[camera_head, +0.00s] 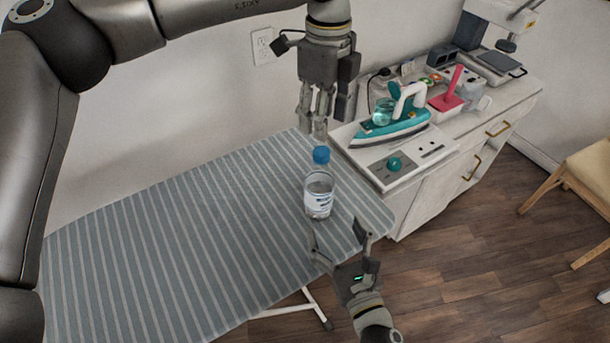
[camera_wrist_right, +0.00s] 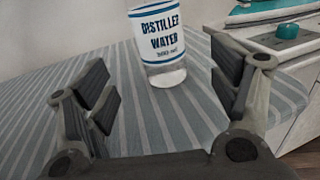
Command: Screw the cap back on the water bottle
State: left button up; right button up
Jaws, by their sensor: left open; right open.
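A clear water bottle (camera_head: 319,196) stands upright on the striped ironing board, near its right end. Its blue cap (camera_head: 321,155) sits at the top of the bottle; whether it is screwed tight cannot be told. My left gripper (camera_head: 318,128) hangs above the cap, fingers down, open and apart from it. My right gripper (camera_head: 338,241) is open and empty, low in front of the bottle and pointing toward it. In the right wrist view the bottle (camera_wrist_right: 160,45), labelled "DISTILLED WATER", stands beyond and between the open fingers, its top out of frame.
The striped ironing board (camera_head: 150,240) has bare room left of the bottle. A white cabinet (camera_head: 440,190) at the right carries a teal iron (camera_head: 390,130), a pink-handled item (camera_head: 448,98) and a sewing machine (camera_head: 495,40). A wooden chair (camera_head: 585,180) stands far right.

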aim_at(323, 204)
pick_arm(q)
jog(key=shift+w+a, duration=0.25)
jog(key=shift+w, duration=0.05)
pick_arm(e)
jog(key=shift+w+a, duration=0.2)
jog(key=shift+w, duration=0.1)
pick_arm(q)
jog(key=shift+s+d+r, duration=0.25)
jog(key=shift+s+d, duration=0.2)
jog(key=shift+s, duration=0.1)
pick_arm(e)
jog(key=shift+s+d+r, duration=0.15)
jog(key=shift+s+d, duration=0.2)
jog(key=shift+s, duration=0.1)
pick_arm(q)
jog(key=shift+w+a+f, duration=0.1)
jog(key=shift+w+a, duration=0.05)
pick_arm(e)
jog(key=shift+w+a, duration=0.25)
jog(key=shift+w, duration=0.2)
jog(key=x, duration=1)
jog(key=shift+w, duration=0.15)
